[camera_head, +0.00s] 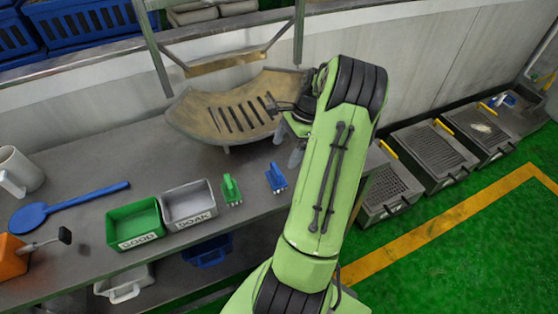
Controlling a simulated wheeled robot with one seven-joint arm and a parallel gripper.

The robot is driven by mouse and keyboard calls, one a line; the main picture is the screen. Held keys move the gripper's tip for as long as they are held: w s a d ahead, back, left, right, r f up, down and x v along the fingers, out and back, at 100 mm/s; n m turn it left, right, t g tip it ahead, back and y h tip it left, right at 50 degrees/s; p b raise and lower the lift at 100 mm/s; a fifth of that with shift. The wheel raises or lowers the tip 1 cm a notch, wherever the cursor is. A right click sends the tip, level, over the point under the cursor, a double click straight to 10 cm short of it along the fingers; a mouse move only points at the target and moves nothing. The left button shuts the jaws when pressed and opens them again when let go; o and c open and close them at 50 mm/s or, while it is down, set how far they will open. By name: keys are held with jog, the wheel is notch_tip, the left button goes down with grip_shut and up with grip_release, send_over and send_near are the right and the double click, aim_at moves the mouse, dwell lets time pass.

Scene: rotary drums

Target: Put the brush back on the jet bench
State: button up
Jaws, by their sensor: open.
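Two small brush-like tools stand on the grey bench (100,190): a green one (231,190) and a blue one (276,178) to its right. Their handles point up and their pale bristle ends face the front. I cannot tell which is the task's brush, or whether this bench is the jet bench. My green arm crosses the middle of the view. My gripper (272,105) is at the right end of the slotted tan chute, above and behind the blue tool. Its dark fingers look open and empty, and the wrist hides part of them.
A green bin marked GOOD (134,222) and a grey bin marked SOAK (189,204) stand on the bench. The slotted chute (228,105) is behind. Grated boxes (434,150) line the floor right.

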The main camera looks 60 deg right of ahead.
jog(key=w+a+r+n+g+h, duration=0.1)
jog(key=w+a+r+n+h, duration=0.3)
jog(key=a+r+n, duration=1.15)
jog(key=s+a+r+n+t, duration=0.1)
jog(key=s+a+n, duration=0.3)
jog(key=a, duration=0.5)
jog(key=s+a+r+n+t, duration=0.1)
jog(key=s+a+n+t, duration=0.2)
jog(key=s+a, duration=0.4)
jog(key=shift+a+r+n, duration=0.15)
jog(key=shift+a+n, duration=0.7)
jog(key=shift+a, duration=0.2)
